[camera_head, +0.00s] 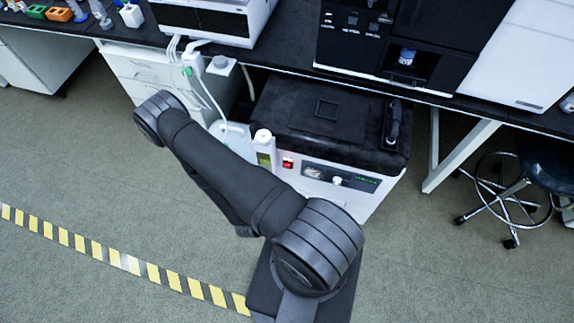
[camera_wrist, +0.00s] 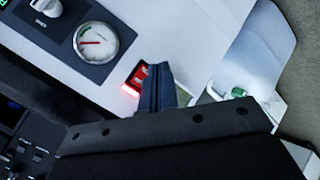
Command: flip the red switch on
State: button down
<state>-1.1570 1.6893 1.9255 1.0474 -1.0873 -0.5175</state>
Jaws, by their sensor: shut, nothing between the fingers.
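The red switch (camera_wrist: 136,76) is on the white front face of a machine, beside the dark gauge panel. In the wrist view it is partly covered by my fingers, and a red glow shows at its lower edge. It also shows as a small red square in the head view (camera_head: 288,163). My gripper (camera_wrist: 155,70) is shut and empty, with its fingertips right beside the switch in the picture. I cannot tell whether they touch it. In the head view my gripper is hidden behind my arm.
The white machine with a black lid (camera_head: 310,115) stands on the floor under the black bench. The gauge (camera_wrist: 96,42) and a white knob (camera_head: 337,181) are on its front panel. A pale container with a green part (camera_wrist: 238,92) stands close by. A stool (camera_head: 545,160) is at right.

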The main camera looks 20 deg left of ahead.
dwell(0.4)
send_near(288, 168)
jog(key=shift+x, duration=2.2)
jog(key=shift+s+f, duration=0.15)
jog(key=shift+f, duration=0.05)
jog(key=shift+w, duration=0.35)
jog(key=shift+w, duration=0.2)
dwell(0.7)
jog(key=shift+s, duration=0.1)
jog(key=shift+s+d, duration=0.1)
jog(key=shift+s, duration=0.4)
jog(key=shift+s, duration=0.1)
jog(key=shift+s+f, duration=0.15)
jog(key=shift+s, duration=1.05)
jog(key=shift+s+f, duration=0.2)
jog(key=shift+s, duration=1)
